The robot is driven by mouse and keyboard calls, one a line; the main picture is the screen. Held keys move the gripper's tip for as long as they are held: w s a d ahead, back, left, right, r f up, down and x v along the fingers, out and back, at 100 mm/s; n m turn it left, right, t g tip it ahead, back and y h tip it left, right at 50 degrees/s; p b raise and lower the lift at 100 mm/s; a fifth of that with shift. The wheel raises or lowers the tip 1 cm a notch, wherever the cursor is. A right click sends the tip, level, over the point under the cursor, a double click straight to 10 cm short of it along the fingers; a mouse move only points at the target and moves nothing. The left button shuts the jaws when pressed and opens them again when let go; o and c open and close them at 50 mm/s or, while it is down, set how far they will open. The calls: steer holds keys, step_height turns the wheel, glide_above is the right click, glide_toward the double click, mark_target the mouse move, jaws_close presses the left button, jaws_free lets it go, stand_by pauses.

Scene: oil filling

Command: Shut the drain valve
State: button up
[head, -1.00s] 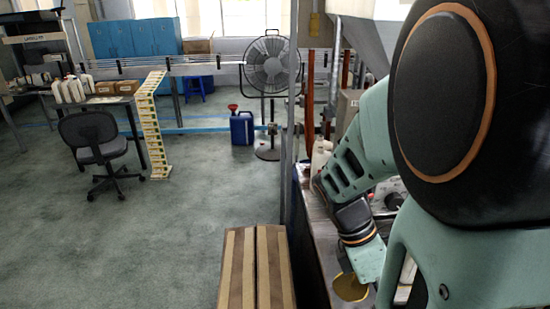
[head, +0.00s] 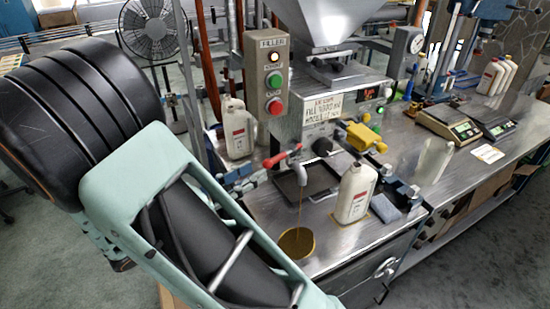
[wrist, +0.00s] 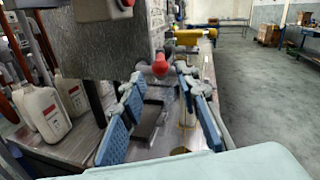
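A grey tap with a red lever handle (head: 283,156) juts from the front of the filler machine. My gripper (head: 238,178) is just left of the tap, partly hidden behind my arm. In the wrist view my gripper (wrist: 161,80) is open, with two blue-padded fingers spread apart. The red handle end (wrist: 160,66) shows between and beyond the fingertips. I see no contact with it.
A white bottle (head: 355,192) stands right of the cup, and another (head: 238,130) stands behind my gripper. A control box with green and red buttons (head: 271,85) hangs above. A yellow valve (head: 362,136) and scales (head: 448,123) are farther right. A dark tray (head: 308,181) lies behind the spout.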

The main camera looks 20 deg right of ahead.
mark_target(266, 165)
steer(key=x, duration=0.8)
steer(key=shift+p, duration=0.35)
steer(key=shift+c, duration=0.3)
steer(key=shift+a, duration=0.1)
jaws_close()
